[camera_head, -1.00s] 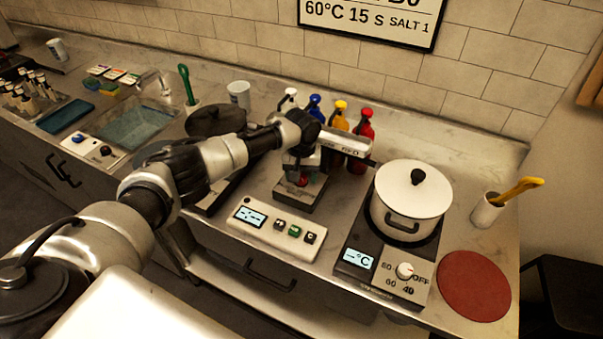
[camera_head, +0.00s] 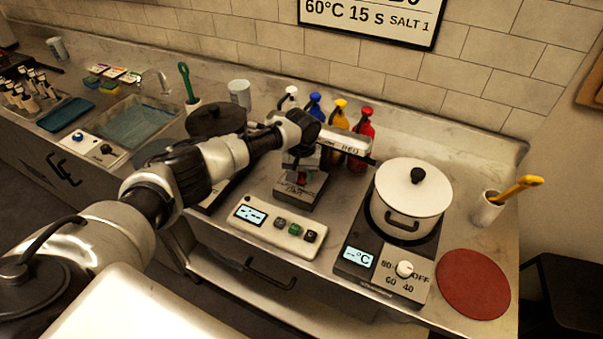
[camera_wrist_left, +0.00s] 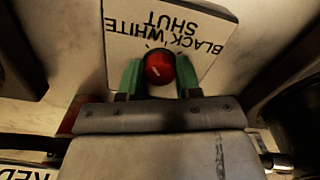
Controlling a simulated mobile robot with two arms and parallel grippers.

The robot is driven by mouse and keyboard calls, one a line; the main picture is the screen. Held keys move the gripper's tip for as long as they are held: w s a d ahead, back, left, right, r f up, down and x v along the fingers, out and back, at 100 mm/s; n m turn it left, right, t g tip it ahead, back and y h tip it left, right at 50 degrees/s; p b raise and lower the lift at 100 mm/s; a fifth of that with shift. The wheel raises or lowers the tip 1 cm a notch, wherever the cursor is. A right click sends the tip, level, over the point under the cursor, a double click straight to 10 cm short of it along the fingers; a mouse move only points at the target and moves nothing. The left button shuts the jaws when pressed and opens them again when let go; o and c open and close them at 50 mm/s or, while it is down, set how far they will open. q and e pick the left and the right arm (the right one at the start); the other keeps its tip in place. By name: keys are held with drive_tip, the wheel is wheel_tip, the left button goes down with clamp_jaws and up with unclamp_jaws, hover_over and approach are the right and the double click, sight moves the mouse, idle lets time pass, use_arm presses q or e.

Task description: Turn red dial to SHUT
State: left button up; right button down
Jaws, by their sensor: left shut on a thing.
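The red dial (camera_wrist_left: 160,68) sits on a pale plate (camera_wrist_left: 205,25) lettered BLACK, WHITE and SHUT, upside down in the left wrist view. My left gripper (camera_wrist_left: 160,84) is shut on the dial, with a green fingertip on each side. My right gripper is not in view.
A pale strip (camera_head: 350,146) lettered RED lies beside the gripper, before several coloured bottles (camera_head: 340,114). A white pot (camera_head: 412,190) stands on a hotplate at right. A button panel (camera_head: 280,226) lies in front. A red mat (camera_head: 473,284) lies bare at right.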

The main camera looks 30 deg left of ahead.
sight(301, 176)
use_arm(q)
drive_tip(key=m, duration=0.4)
drive_tip(key=shift+m+p, duration=0.3)
drive_tip(key=shift+m, duration=1.9)
drive_tip(key=o, duration=0.9)
drive_tip(key=shift+r, duration=0.1)
wheel_tip(301, 176, up, 11)
drive_tip(key=shift+f+b, duration=0.15)
drive_tip(key=shift+b, duration=0.85)
drive_tip(key=shift+f, duration=0.1)
